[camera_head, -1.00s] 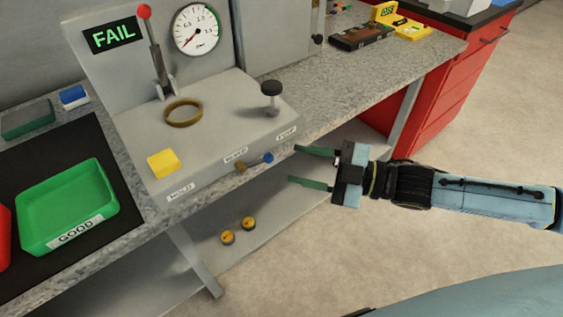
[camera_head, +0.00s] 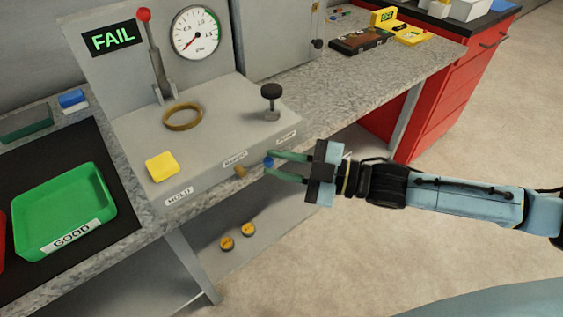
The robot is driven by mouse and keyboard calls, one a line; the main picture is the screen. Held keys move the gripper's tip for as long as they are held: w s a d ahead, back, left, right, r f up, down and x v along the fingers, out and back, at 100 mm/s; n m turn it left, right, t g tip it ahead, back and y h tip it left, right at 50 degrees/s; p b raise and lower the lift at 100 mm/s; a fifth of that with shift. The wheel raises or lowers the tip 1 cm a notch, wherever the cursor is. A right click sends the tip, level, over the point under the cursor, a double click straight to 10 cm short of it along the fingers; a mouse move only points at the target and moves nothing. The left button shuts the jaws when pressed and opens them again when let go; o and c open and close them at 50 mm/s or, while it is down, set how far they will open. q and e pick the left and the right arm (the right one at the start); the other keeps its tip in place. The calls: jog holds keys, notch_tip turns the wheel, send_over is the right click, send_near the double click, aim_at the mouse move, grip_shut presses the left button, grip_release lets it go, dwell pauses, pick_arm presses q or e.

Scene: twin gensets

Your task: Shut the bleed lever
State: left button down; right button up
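The bleed lever is on the front face of the grey test box (camera_head: 215,150), under a small label. Its brass hub (camera_head: 240,171) shows at the left and its blue knob (camera_head: 268,162) sticks out to the right. My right gripper (camera_head: 268,163) comes in from the right, with one green finger above and one below the blue knob. The fingers look closed onto the knob, which is partly hidden between them. My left gripper is not in view.
The box carries a brass ring (camera_head: 183,117), a yellow block (camera_head: 162,166), a black knob (camera_head: 271,98) and a red-tipped lever (camera_head: 147,50). The gauge (camera_head: 196,33) needle is low and the display (camera_head: 113,39) reads FAIL. A green tray (camera_head: 62,215) stands left. Floor is clear at right.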

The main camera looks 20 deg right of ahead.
grip_shut()
jog(key=shift+f+m+t+y, duration=0.3)
jog(key=shift+f+m, duration=0.05)
jog(key=shift+m, duration=0.15)
jog(key=o, duration=0.8)
grip_release()
jog(key=shift+c, duration=0.2)
jog(key=shift+s+d, duration=0.1)
